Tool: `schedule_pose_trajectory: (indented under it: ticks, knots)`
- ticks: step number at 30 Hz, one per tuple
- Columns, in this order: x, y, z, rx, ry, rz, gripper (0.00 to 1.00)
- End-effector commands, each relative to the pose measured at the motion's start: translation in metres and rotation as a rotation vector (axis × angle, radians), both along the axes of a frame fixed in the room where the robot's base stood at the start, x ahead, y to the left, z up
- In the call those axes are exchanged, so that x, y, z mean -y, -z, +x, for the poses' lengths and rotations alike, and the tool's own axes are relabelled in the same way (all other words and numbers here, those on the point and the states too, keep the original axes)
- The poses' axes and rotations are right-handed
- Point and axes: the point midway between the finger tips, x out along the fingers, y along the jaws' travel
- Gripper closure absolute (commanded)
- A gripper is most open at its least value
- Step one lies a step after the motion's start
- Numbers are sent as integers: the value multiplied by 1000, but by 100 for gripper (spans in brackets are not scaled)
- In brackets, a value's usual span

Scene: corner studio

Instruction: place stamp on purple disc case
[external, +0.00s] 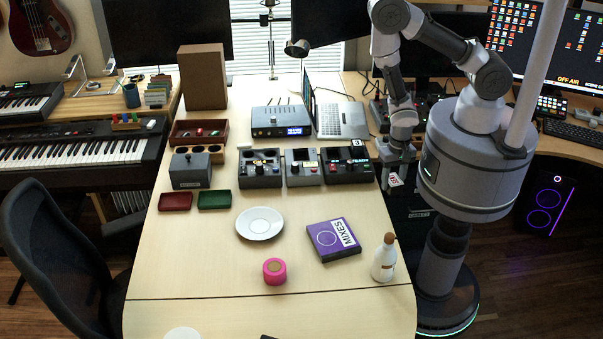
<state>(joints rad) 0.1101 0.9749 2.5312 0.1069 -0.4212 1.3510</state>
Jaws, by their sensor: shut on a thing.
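The purple disc case (325,238), with a white label reading MIXES, lies flat on the table at the middle right. My gripper (394,172) hangs downward by the table's right edge, behind and to the right of the case and apart from it. It is shut on a small white piece with red marking, which appears to be the stamp (396,181). The piece is small in this view, and the fingers partly hide it. Nothing lies on top of the case.
A white bottle (384,260) stands just right of the case. A white saucer (260,223) and a pink round tin (274,271) lie to its left. Small consoles (348,166) stand behind it. The table (210,265) is clear at front left.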

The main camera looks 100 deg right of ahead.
Motion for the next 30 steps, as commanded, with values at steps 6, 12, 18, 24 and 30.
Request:
schedule_pose_trajectory:
  ticks: [6,12,18,24,30]
  knots:
    - [-2,1,-1,2,-13,-1,98]
    - [-42,1,34,9,-229,0,98]
    - [-102,-14,60,6,-496,0,98]
    - [-128,-21,88,4,-573,0,98]
    - [-147,-13,156,5,-570,0,98]
